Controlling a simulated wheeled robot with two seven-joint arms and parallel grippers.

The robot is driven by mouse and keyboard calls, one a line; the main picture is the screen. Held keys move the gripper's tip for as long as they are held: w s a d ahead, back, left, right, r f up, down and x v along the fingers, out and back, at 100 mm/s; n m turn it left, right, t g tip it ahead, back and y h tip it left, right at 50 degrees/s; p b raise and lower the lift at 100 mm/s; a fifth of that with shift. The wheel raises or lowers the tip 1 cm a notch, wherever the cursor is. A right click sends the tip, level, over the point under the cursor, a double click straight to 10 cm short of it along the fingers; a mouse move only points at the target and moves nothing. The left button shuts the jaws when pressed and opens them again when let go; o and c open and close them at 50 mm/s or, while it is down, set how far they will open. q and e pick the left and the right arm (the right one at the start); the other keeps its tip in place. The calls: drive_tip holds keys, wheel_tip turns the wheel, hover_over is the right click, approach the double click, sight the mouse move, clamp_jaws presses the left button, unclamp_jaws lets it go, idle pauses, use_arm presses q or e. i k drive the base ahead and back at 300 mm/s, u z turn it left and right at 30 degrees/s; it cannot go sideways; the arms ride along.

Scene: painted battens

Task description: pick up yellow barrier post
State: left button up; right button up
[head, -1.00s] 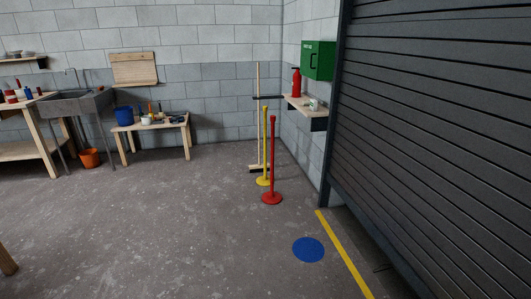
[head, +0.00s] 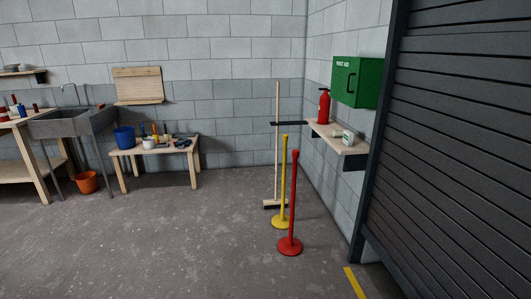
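The yellow barrier post (head: 284,185) stands upright on its round yellow base near the back right corner of the room. A red barrier post (head: 293,200) stands upright just in front of it and to its right, and the red base hides a little of the floor beside the yellow one. Neither of my grippers shows in the head view, and nothing is seen touching the yellow post.
A broom (head: 277,150) leans at the wall behind the posts. A wall shelf (head: 340,142) with a red extinguisher (head: 324,105) juts out to the right, under a green first aid box (head: 357,81). A low bench (head: 157,151) stands left. The floor in front is clear.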

sight(281, 221)
drive_tip(key=z, duration=0.2)
drive_tip(key=i, duration=2.35)
drive_tip(key=z, duration=0.7)
drive_tip(key=i, duration=0.95)
drive_tip(key=z, duration=0.1)
